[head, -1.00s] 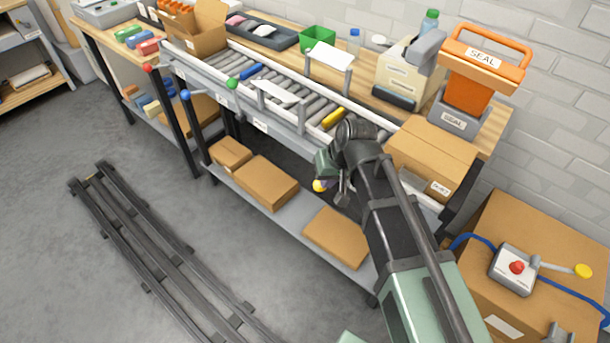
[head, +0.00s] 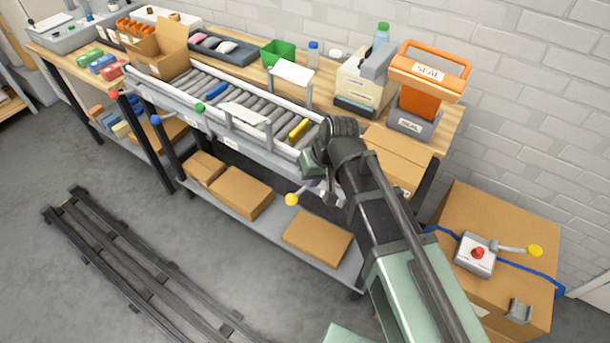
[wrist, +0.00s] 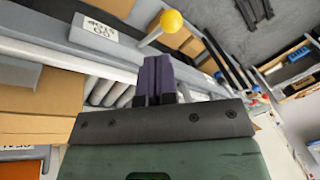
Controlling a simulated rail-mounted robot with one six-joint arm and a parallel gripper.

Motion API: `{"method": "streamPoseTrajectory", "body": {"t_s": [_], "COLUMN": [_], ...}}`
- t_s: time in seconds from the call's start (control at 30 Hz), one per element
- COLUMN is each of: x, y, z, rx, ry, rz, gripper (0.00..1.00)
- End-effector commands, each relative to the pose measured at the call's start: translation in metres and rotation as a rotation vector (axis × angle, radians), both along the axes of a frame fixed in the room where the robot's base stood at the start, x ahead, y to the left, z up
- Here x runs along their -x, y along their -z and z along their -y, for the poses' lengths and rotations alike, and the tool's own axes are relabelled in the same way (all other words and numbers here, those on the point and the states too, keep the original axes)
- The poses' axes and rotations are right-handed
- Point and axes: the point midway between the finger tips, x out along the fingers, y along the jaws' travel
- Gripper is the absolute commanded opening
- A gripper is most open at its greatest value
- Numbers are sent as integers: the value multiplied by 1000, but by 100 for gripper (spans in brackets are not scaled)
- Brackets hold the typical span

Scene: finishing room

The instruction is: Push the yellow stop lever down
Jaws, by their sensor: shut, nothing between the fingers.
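A lever with a yellow ball knob (head: 291,199) sticks out from the front of the roller conveyor in the head view. The yellow knob also shows in the wrist view (wrist: 171,21) on a pale rod beside a labelled plate. My gripper (wrist: 153,62) is shut and empty, its dark purple fingers side by side. In the wrist view the knob appears just beyond and right of the fingertips, with a visible gap. In the head view my arm hides part of the lever's base and most of the fingers.
Green (head: 200,107), blue (head: 155,119) and red (head: 114,95) knobs line the conveyor front (head: 250,157). A grey box with a red button (head: 478,253) and another yellow-ended lever (head: 535,251) sits on a carton at right. Cartons (head: 318,238) lie on the lower shelf. Floor in front is open around the rails.

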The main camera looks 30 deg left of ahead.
Motion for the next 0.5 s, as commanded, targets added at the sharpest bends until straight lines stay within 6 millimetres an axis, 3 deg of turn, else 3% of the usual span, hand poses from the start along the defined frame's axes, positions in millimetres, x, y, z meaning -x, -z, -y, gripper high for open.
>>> {"method": "streamPoseTrajectory", "body": {"t_s": [0.03, 0.17, 0.5], "x": [1, 2, 2], "y": [-25, -44, -46], "z": [4, 11, 14], "rx": [0, 0, 0], "ry": [1, 0, -1], "rz": [0, 0, 0], "gripper": [0, 0, 0]}}
